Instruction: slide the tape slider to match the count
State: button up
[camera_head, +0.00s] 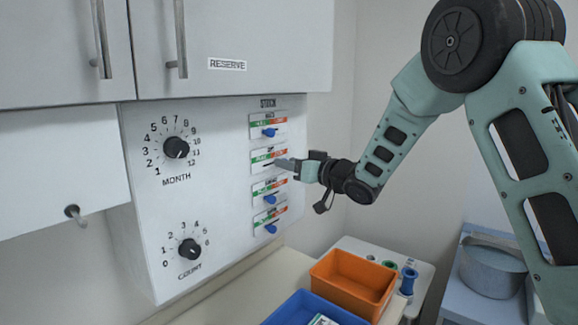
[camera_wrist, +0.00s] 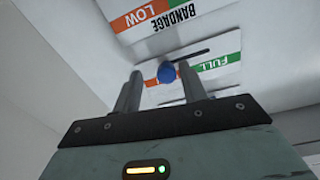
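My gripper (camera_head: 278,163) is at the second slider card from the top in the STOCK column, on the white wall panel (camera_head: 225,190). The second card (camera_head: 260,155) is partly hidden by my fingers, and its label is too small to read in the head view. In the wrist view my gripper (camera_wrist: 160,70) has its fingers apart, with a blue slider knob (camera_wrist: 166,72) showing between the fingertips. I cannot tell whether they touch it. The count dial (camera_head: 190,250) is at the panel's lower left, numbered from 0; its exact setting is too small to read.
A month dial (camera_head: 176,147) is at the upper left. Other blue knobs (camera_head: 269,132) stand above and below my gripper; a BANDAGE card (camera_wrist: 178,17) is close by. Cabinets (camera_head: 225,40) overhang the panel. An orange bin (camera_head: 350,283) and a blue bin (camera_head: 300,310) stand below.

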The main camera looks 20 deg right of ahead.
jog(key=shift+s, duration=0.15)
jog(key=b+v, duration=0.6)
jog(key=v, duration=1.1)
jog(key=s+a+f+g+h+b, duration=0.1)
jog(key=s+a+f+g+h, duration=0.2)
jog(key=a+f, duration=0.35)
jog(key=s+a+f+g+h+b, duration=0.1)
jog(key=s+a+f+g+h, duration=0.15)
jog(key=a+f, duration=0.35)
jog(key=s+a+f+n+g+h, duration=0.1)
jog(key=s+f+g, duration=0.2)
jog(key=s, duration=0.5)
jog(key=s+a+f+n+g+h, duration=0.1)
jog(key=s+a+f+g, duration=0.1)
jog(key=s, duration=0.7)
jog(key=s+a+f+n+g+h, duration=0.1)
jog(key=s+a+f+g, duration=0.1)
jog(key=s+f+g, duration=0.3)
jog(key=s, duration=0.3)
jog(key=shift+s, duration=0.25)
